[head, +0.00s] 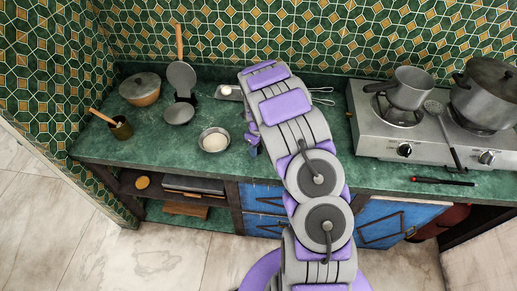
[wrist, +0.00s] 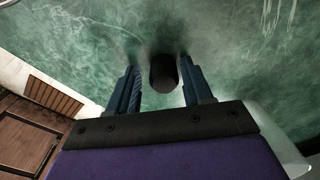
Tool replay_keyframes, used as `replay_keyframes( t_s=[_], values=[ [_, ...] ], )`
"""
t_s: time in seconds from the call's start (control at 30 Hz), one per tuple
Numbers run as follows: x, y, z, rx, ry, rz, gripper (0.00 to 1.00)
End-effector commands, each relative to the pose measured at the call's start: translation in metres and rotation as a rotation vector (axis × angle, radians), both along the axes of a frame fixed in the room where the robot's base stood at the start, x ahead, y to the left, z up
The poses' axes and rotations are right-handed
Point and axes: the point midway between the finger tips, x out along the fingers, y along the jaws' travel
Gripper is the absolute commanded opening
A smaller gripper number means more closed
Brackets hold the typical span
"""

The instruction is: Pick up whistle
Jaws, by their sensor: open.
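I cannot make out a clear whistle in either view. In the wrist view, a short dark cylinder (wrist: 163,74) shows its round end between the two blue fingers of my gripper (wrist: 158,68). The fingers stand apart on either side of it, with gaps visible. Whether it is the whistle or the end of a longer handle, I cannot tell. In the head view my gripper (head: 252,143) is low over the green counter (head: 125,148), mostly hidden by my arm. A thin wire utensil (head: 321,96) shows just right of my arm; its other end is hidden.
The hotplate (head: 376,143), with a saucepan (head: 408,88) and large pot (head: 487,93), is right. A black-and-red stick (head: 442,181) lies near the front edge.

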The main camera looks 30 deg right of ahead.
Motion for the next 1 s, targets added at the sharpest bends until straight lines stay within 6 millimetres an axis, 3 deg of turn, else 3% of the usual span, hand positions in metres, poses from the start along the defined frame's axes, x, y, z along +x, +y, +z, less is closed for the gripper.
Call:
replay_keyframes(
  t_s=[0.07,0.5,0.77,1.0],
  values=[
    [0.0,0.0,0.0,0.0,0.0,0.0,0.44],
    [0.0,0.0,0.0,0.0,0.001,0.0,0.02],
    [0.0,0.0,0.001,0.0,0.0,0.0,0.02],
    [0.0,0.0,0.016,0.0,0.0,0.0,0.02]
  ],
)
